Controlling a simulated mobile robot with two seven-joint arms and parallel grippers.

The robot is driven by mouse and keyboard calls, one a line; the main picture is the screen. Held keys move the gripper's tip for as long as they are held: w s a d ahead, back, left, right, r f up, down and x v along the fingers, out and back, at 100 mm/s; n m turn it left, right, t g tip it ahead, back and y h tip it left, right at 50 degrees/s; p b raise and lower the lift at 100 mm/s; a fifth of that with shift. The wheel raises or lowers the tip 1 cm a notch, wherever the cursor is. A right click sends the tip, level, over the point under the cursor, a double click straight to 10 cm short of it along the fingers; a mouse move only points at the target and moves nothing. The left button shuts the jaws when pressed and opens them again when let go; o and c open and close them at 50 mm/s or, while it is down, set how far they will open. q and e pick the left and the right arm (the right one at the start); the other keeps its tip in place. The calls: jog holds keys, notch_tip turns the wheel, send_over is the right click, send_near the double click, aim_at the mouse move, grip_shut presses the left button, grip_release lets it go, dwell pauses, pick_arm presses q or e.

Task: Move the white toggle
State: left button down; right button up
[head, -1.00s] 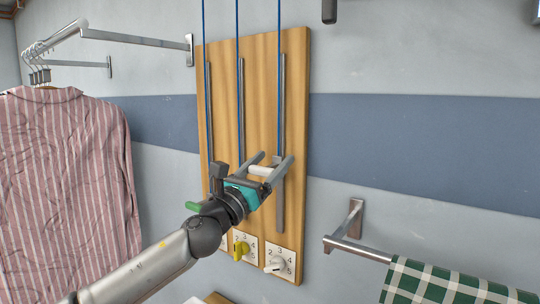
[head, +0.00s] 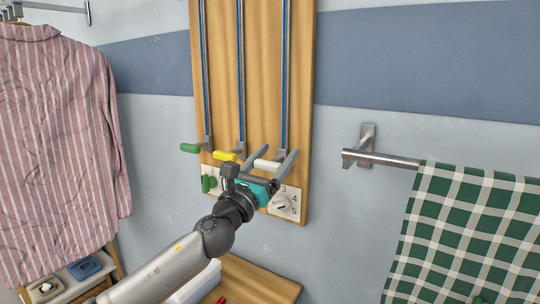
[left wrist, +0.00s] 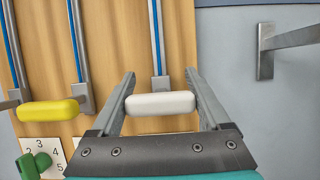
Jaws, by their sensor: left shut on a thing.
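The white toggle (head: 266,165) is a short white bar at the low end of the right-hand rail on the wooden board (head: 262,70). My left gripper (head: 273,160) is shut on it, with one finger on each side. In the left wrist view the white toggle (left wrist: 160,103) lies crosswise between the two grey fingers. A white dial (head: 283,206) with numbers around it is just below, partly hidden by my gripper. My right gripper is not in view.
A yellow toggle (head: 225,156) and a green toggle (head: 190,148) sit low on the neighbouring rails. A metal bar (head: 385,159) with a checked cloth (head: 465,230) sticks out at right. A striped shirt (head: 55,140) hangs at left.

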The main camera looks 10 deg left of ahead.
pick_arm(q)
jog(key=shift+f, duration=0.5)
jog(key=shift+c, duration=1.3)
grip_release()
jog(key=shift+o, duration=1.3)
jog(key=shift+r, duration=0.25)
jog(key=v, duration=1.2)
jog(key=shift+b, duration=0.4)
jog(key=shift+y, duration=0.3)
